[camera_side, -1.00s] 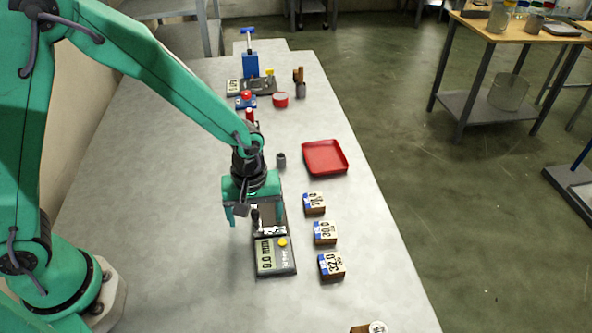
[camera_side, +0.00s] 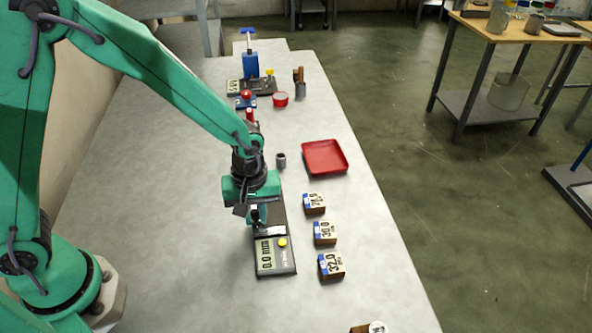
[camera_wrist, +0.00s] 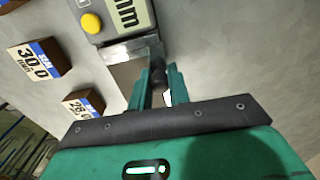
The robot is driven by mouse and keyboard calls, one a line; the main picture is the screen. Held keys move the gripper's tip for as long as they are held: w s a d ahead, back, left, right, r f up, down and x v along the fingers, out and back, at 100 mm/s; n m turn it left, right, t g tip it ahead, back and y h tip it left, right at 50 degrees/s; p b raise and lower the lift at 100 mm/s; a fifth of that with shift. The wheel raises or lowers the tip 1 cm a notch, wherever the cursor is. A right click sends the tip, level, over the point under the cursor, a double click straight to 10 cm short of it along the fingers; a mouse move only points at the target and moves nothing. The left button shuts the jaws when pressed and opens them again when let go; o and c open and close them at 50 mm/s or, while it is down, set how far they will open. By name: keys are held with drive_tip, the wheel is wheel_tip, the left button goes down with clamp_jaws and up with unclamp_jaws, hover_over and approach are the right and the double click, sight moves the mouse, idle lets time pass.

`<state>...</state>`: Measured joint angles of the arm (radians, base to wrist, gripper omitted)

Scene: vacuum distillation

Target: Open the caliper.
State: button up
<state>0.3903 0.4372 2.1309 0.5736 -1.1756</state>
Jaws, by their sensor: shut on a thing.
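The caliper lies on the grey table, its grey display unit (camera_side: 274,256) with a yellow button facing up. The readout shows 0.0 mm. In the wrist view, part of the display unit (camera_wrist: 115,18) shows at the top. A dark upright post (camera_wrist: 158,78) stands on the caliper's sliding part. My gripper (camera_side: 257,214) is over the caliper, just beyond the display. In the wrist view, its green fingers (camera_wrist: 160,82) are drawn together on either side of the post. The caliper's far part is partly hidden under my gripper.
Labelled wooden blocks stand in a row to the right: 28.0 (camera_side: 314,203), 30.0 (camera_side: 325,232) and 32.0 (camera_side: 331,266). A red tray (camera_side: 325,157) and a small grey cylinder (camera_side: 281,160) lie farther back. The table left of the caliper is clear.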

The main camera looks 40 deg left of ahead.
drive_tip(key=shift+w+a, duration=0.15)
idle(0.3)
drive_tip(key=shift+w+a, duration=1.8)
drive_tip(key=shift+w, duration=0.05)
idle(0.7)
drive_tip(key=o, duration=0.8)
drive_tip(key=shift+o, duration=0.2)
drive_tip(key=shift+r, duration=0.1)
wheel_tip(320, 180, up, 7)
idle(0.9)
